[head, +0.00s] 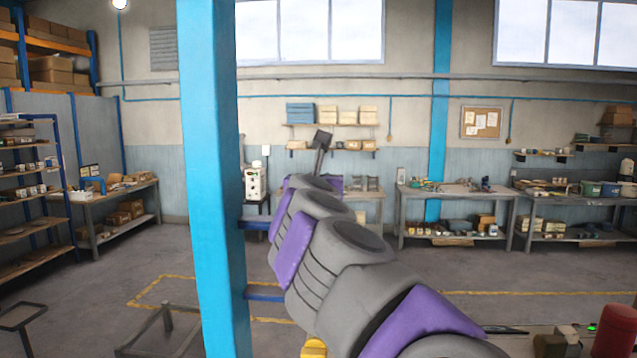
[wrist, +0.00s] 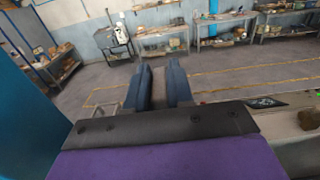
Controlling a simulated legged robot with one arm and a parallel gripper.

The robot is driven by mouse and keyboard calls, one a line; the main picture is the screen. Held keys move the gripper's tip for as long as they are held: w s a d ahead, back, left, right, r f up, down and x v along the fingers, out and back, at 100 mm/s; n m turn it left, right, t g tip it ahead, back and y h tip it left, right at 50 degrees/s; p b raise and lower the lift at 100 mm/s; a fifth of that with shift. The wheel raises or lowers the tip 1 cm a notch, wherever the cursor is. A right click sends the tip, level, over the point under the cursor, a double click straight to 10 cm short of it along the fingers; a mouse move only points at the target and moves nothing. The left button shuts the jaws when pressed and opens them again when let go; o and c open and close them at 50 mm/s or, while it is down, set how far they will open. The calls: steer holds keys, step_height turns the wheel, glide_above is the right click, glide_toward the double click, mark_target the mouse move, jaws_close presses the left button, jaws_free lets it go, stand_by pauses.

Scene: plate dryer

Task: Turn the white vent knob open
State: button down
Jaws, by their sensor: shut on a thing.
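My gripper (head: 322,140) shows small and dark at the far end of my grey and purple arm in the head view. In the wrist view its two dark blue fingers (wrist: 160,67) point away, with a narrow strip between them. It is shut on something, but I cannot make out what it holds. I cannot pick out a white vent knob in either view. A white machine (head: 255,183) with small dark parts on its front stands by the back wall. It also shows in the wrist view (wrist: 121,34), beyond and left of the fingers.
A blue post (head: 212,180) rises close to the left of my arm. A red cylinder (head: 615,332) stands at the lower right. Workbenches (head: 455,205) line the back wall, and shelves (head: 25,200) stand at left. Open floor (head: 500,270) with yellow lines lies between.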

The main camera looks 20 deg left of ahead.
steer(key=shift+r, duration=0.1)
steer(key=c, duration=1.4)
jaws_free()
steer(key=o, duration=0.3)
steer(key=shift+w+a, duration=0.15)
steer(key=shift+a, duration=0.05)
steer(key=shift+s, duration=0.2)
steer(key=b+v, duration=0.1)
steer(key=v, duration=0.7)
steer(key=b+v, duration=0.2)
steer(key=v, duration=0.7)
steer(key=shift+f, duration=0.25)
steer(key=shift+a, duration=0.1)
